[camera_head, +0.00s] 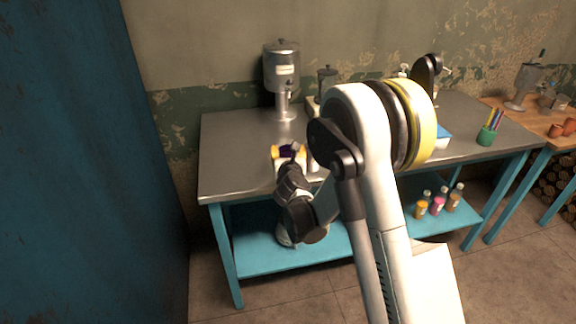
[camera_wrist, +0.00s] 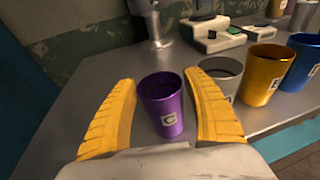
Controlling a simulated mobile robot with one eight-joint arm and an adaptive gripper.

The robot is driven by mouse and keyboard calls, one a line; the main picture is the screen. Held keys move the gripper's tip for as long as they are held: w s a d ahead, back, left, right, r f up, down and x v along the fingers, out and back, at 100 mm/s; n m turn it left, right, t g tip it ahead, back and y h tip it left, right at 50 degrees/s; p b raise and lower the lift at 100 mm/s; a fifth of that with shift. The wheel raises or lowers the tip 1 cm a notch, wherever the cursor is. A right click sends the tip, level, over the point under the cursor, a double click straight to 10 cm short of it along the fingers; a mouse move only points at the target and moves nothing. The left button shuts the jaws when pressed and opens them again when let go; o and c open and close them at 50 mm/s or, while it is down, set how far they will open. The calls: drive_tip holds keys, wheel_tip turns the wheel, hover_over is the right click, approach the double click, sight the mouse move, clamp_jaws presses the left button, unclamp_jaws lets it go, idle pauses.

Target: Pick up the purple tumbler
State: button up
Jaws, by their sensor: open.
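The purple tumbler (camera_wrist: 163,105) stands upright on the steel table (camera_wrist: 75,108), with a light label bearing a letter on its front. In the wrist view, my gripper (camera_wrist: 161,95) is open, with one yellow finger on each side of the tumbler. The tumbler sits between the fingers, with a visible gap on the left and a smaller one on the right. In the head view, only a bit of the purple tumbler (camera_head: 287,152) shows beside my gripper (camera_head: 290,153), and my arm hides much of the table.
To the right of the tumbler stand a grey cup (camera_wrist: 222,72), a yellow cup (camera_wrist: 263,75) and a blue cup (camera_wrist: 303,62), the grey one close to my right finger. Behind are a metal dispenser (camera_head: 282,72) and a scale-like device (camera_wrist: 212,36). The table's left part is clear.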

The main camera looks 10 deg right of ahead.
drive_tip(key=c, duration=0.8)
drive_tip(key=shift+r, duration=0.15)
drive_tip(key=shift+c, duration=0.2)
